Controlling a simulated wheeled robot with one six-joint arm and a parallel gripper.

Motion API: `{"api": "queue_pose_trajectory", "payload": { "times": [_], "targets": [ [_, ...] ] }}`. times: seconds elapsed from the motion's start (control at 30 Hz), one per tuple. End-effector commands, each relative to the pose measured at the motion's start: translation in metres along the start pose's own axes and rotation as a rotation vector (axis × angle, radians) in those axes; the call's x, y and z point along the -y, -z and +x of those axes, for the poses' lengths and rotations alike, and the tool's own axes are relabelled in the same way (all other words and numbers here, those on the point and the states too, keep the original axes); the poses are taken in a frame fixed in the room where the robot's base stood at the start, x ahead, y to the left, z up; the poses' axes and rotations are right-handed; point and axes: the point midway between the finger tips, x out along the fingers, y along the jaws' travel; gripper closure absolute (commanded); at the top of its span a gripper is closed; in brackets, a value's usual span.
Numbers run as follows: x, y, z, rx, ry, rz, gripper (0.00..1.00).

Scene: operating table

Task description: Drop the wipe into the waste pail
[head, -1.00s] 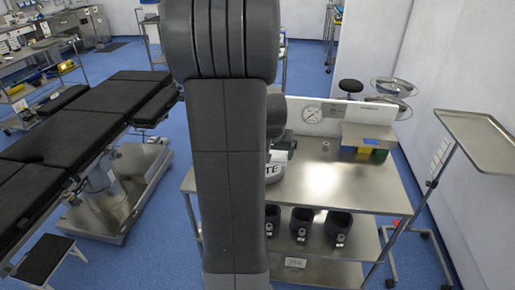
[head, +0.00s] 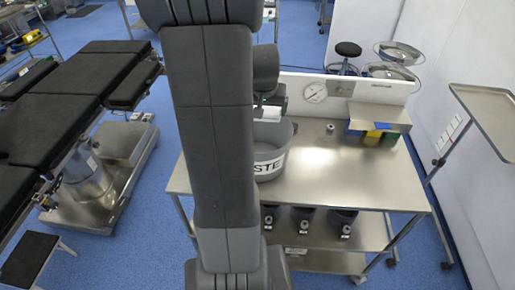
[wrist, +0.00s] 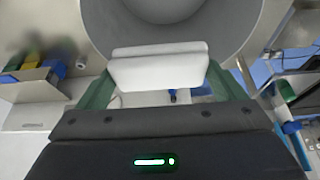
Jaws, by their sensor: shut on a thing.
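The white wipe (wrist: 158,72) is held between the green fingers of my gripper (wrist: 160,80). In the head view the wipe (head: 271,113) shows at the pail's far rim, partly behind my arm. I cannot tell the wipe's height above the rim.
A holder with blue, yellow and green items (head: 378,132) is at the back right, a gauge (head: 315,92) on the backboard. A tray stand (head: 490,115) is at right.

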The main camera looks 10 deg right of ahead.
Motion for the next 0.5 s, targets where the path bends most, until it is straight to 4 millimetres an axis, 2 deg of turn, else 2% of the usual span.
{"api": "queue_pose_trajectory", "payload": {
  "times": [0.03, 0.3, 0.5],
  "targets": [
    [0.000, -0.004, 0.009, 0.002, 0.000, 0.000, 0.35],
    [0.000, -0.016, 0.038, 0.001, 0.000, 0.000, 0.35],
    [0.000, -0.018, 0.043, 0.000, 0.000, 0.000, 0.35]
  ]
}}
